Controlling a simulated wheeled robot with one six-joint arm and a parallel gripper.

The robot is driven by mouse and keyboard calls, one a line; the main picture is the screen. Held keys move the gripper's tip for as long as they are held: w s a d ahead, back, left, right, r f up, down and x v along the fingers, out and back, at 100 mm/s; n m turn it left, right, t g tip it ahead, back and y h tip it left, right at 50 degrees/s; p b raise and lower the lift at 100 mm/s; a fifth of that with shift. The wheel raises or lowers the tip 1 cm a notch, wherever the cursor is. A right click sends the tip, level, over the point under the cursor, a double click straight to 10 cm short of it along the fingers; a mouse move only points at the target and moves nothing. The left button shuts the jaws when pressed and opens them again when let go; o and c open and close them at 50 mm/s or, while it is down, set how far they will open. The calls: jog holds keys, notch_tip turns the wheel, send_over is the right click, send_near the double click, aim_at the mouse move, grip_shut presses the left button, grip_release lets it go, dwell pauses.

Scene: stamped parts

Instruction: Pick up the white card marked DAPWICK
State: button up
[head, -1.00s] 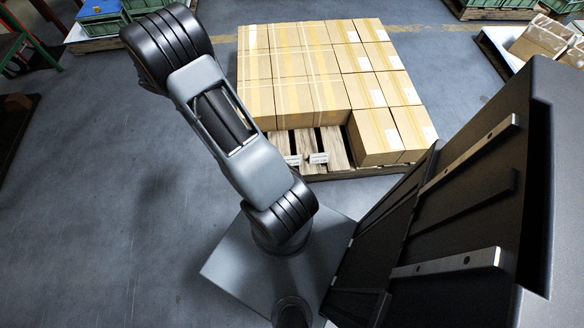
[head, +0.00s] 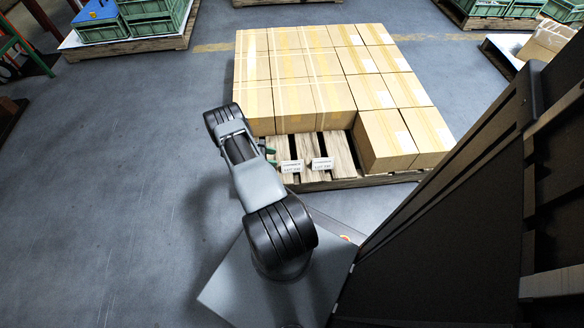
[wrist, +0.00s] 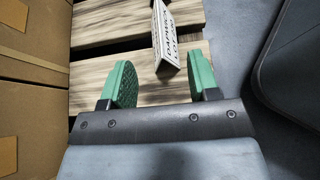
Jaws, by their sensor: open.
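The white card marked DAPWICK (wrist: 176,38) stands folded like a tent on the pallet slats in the wrist view, its near end just ahead of the gap between my fingertips. My gripper (wrist: 161,75) is open, with a green pad on each side and nothing between them. In the head view two white cards stand on the bare slats, a left one (head: 291,166) and a right one (head: 322,163). Their print is too small to read there. My gripper (head: 270,153), partly hidden by my arm, is just left of the left card.
Cardboard boxes (head: 310,70) fill most of the wooden pallet (head: 345,181); a box wall (wrist: 30,90) stands close left of my gripper in the wrist view. Bare floor (wrist: 232,30) lies to the right there. Green crates (head: 150,15) stand on a pallet at the back left.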

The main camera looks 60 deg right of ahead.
aim_at(291, 161)
jog(key=shift+b+x, duration=1.3)
jog(key=shift+x, duration=3.25)
jog(key=shift+r, duration=0.2)
jog(key=c, duration=1)
